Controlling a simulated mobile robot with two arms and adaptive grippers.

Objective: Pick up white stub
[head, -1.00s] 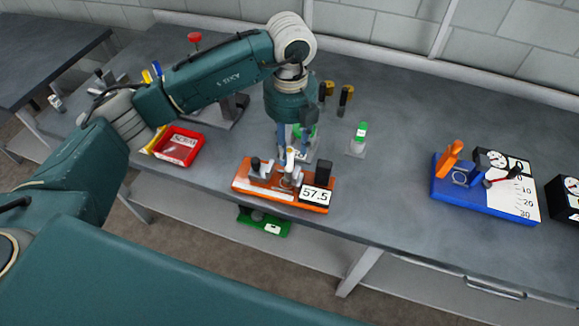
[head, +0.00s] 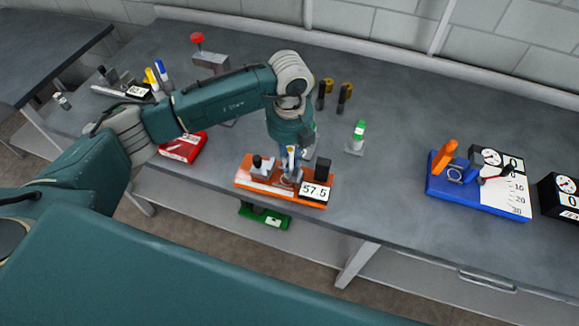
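An orange fixture (head: 262,186) with a display reading 57.5 stands near the front edge of the bench. A small pale upright piece (head: 291,152), which may be the white stub, shows at my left gripper's fingers above the right half of the fixture. My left gripper (head: 290,172) points down, with its fingers low over the fixture just left of the display. The fingers overlap the pale piece and the fixture's parts, so I cannot tell whether they grip anything. My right gripper is not in view.
A red tray (head: 183,147) lies left of the fixture. A green-capped item (head: 358,136) stands behind it to the right. A blue gauge fixture (head: 470,190) is at the right. A green object (head: 265,217) sits below the bench edge. The bench between the fixtures is clear.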

